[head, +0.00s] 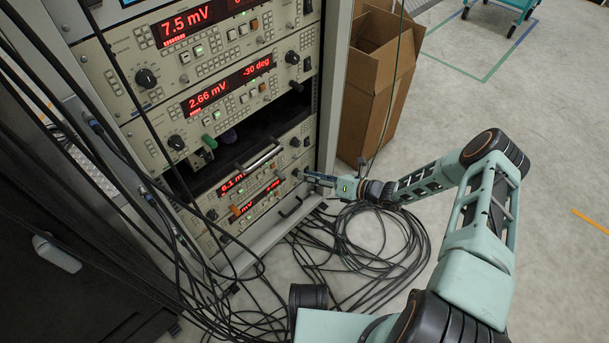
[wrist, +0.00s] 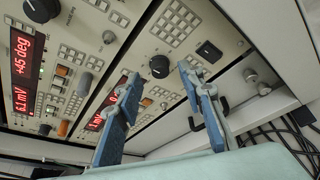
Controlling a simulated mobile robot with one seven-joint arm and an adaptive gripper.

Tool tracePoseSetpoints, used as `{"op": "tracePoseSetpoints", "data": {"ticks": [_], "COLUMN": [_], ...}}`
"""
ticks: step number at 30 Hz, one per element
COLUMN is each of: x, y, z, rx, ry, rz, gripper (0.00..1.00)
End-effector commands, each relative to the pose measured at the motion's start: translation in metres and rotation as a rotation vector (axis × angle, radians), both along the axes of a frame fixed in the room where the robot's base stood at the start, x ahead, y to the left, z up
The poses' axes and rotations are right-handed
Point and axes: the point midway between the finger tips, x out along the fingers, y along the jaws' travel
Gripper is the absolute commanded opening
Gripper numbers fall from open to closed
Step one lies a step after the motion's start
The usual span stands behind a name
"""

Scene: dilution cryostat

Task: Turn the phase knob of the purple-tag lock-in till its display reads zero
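A purple piece (head: 228,137) shows in the dark gap below the lock-in whose display (head: 207,95) reads 2.66 mV and -30 deg; I cannot tell which unit it tags. My gripper (head: 306,176) is at the right end of the lower lock-ins. In the wrist view my gripper (wrist: 160,72) is open, its two blue fingers on either side of a black round knob (wrist: 160,66). I cannot tell whether they touch it. That knob's unit has a red display (wrist: 97,120), partly hidden by a finger. The neighbouring unit's display (wrist: 25,75) reads +45 deg and 6.1 mV.
The top lock-in display (head: 190,22) reads 7.5 mV. A green piece (head: 208,140) and an orange one (head: 235,210) show on the rack front. Black cables (head: 375,235) lie coiled on the floor below my arm. A cardboard box (head: 375,85) stands right of the rack.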

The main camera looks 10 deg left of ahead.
Motion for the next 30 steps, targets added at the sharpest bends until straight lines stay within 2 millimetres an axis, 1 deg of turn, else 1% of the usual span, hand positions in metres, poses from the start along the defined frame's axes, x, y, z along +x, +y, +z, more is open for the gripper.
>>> {"op": "tracePoseSetpoints", "data": {"ticks": [1,6,9,12,15,18,30], "x": [-0.003,-0.017,-0.024,-0.03,-0.033,-0.035,-0.034], "y": [-0.012,-0.045,-0.061,-0.073,-0.08,-0.083,-0.086], "z": [0.003,0.014,0.019,0.022,0.025,0.026,0.027], "rx": [-0.002,-0.003,-0.002,-0.003,-0.002,-0.001,-0.001], "ry": [0.001,0.001,0.001,0.001,0.001,0.001,-0.005], "rz": [-0.004,-0.004,-0.004,-0.002,-0.001,0.0,-0.012], "gripper": [0.35,0.35,0.35,0.35,0.35,0.35,0.35]}}
